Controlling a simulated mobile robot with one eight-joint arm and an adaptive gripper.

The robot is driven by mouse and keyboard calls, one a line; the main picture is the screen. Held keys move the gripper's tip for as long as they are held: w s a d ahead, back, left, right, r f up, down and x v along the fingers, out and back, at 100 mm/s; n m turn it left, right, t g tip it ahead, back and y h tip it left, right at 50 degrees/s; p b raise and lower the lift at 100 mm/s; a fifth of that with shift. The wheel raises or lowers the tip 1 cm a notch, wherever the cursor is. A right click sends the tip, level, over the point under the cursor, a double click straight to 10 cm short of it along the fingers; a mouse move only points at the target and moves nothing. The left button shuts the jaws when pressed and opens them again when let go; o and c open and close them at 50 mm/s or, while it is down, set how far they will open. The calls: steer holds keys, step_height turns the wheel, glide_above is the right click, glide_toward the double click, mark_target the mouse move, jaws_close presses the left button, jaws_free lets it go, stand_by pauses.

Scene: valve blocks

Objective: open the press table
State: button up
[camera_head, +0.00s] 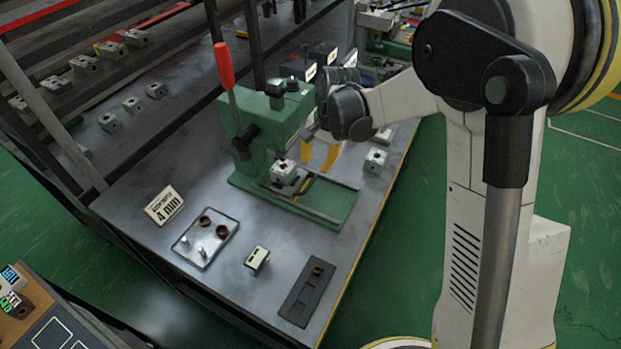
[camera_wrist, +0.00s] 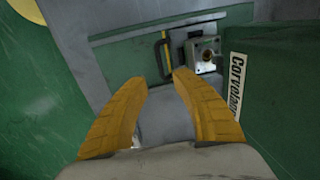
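The green press (camera_head: 268,125) stands on the grey workbench, with a red-gripped lever (camera_head: 223,66) rising at its left. Its flat green base (camera_head: 325,205) carries a dark sliding-looking part (camera_head: 310,185) at the front, with a metal valve block (camera_head: 283,172) on it. The block also shows in the wrist view (camera_wrist: 205,52), beside a thin dark handle-like bar (camera_wrist: 164,55) with a yellow stripe. My gripper (camera_head: 318,155) is at the right side of the press, yellow fingers pointing down. In the wrist view my gripper (camera_wrist: 162,78) has its fingers apart and empty, short of the bar.
A metal tray (camera_head: 205,240) with small parts, a "4 mm" sign (camera_head: 164,205), a pale block (camera_head: 257,258) and a dark plate (camera_head: 307,290) lie on the bench in front. Another valve block (camera_head: 375,160) stands right of the press. Shelves with several blocks are at left.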

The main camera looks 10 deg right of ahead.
mark_target(311, 184)
steer(key=f+b, duration=0.1)
steer(key=f, duration=0.2)
steer(key=a+f+b, duration=0.1)
steer(key=f, duration=0.2)
steer(key=w+f+b, duration=0.1)
steer(key=f, duration=0.2)
steer(key=shift+a+f, duration=0.25)
steer(key=shift+f, duration=0.1)
steer(key=shift+c, duration=0.5)
jaws_close()
